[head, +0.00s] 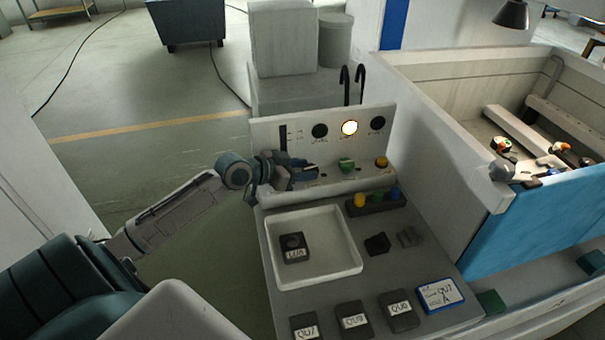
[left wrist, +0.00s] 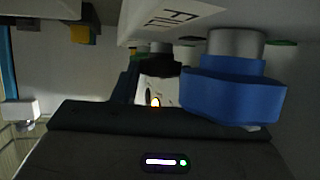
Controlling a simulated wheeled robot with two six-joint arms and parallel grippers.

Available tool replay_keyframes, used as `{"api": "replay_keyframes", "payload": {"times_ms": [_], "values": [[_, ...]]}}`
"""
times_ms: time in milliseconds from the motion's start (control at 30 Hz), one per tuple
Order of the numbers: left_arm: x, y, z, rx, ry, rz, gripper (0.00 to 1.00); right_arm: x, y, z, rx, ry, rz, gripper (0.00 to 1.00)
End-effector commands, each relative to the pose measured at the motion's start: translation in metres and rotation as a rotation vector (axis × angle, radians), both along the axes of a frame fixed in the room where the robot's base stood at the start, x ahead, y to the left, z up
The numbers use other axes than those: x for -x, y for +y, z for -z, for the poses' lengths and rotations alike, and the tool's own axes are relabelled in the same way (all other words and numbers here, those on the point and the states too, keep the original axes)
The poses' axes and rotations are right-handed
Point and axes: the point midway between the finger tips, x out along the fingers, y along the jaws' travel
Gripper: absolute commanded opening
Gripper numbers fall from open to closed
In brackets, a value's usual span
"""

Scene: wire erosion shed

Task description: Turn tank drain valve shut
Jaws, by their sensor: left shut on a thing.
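My left gripper (head: 300,173) reaches the left end of the control panel (head: 262,132) and is shut on a blue valve handle. In the left wrist view the blue handle (left wrist: 232,88) is large, on a grey round stem at the right. In the head view the gripper hides most of the handle, so its turn angle is hard to tell. The handle's own label cannot be read. My right gripper is not in view.
A lit round lamp (head: 349,128) glows on the panel between dark dials. Below stand a white tray (head: 348,262) with a dark labelled block (head: 293,248), a rack with coloured knobs (head: 380,206) and several labelled blocks. The open tank (head: 445,140) stands to the right.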

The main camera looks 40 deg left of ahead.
Motion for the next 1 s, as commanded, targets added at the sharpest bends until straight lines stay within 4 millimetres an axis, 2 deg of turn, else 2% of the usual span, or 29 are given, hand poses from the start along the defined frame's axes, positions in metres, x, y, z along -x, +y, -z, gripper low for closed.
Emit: {"api": "replay_keyframes", "payload": {"times_ms": [333,367,467,1000], "values": [[-0.0003,0.0000,-0.0011,0.002,-0.001,0.001,0.17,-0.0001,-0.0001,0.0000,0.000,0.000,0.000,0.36],[-0.0003,0.0000,-0.0011,0.002,-0.001,0.001,0.43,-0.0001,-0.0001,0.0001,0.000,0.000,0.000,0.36],[-0.0004,0.0000,-0.0008,0.002,0.000,0.001,0.61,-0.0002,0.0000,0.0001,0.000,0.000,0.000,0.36],[-0.0008,0.0011,-0.0006,-0.001,-0.002,-0.001,0.61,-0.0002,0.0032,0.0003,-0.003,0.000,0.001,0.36]]}}
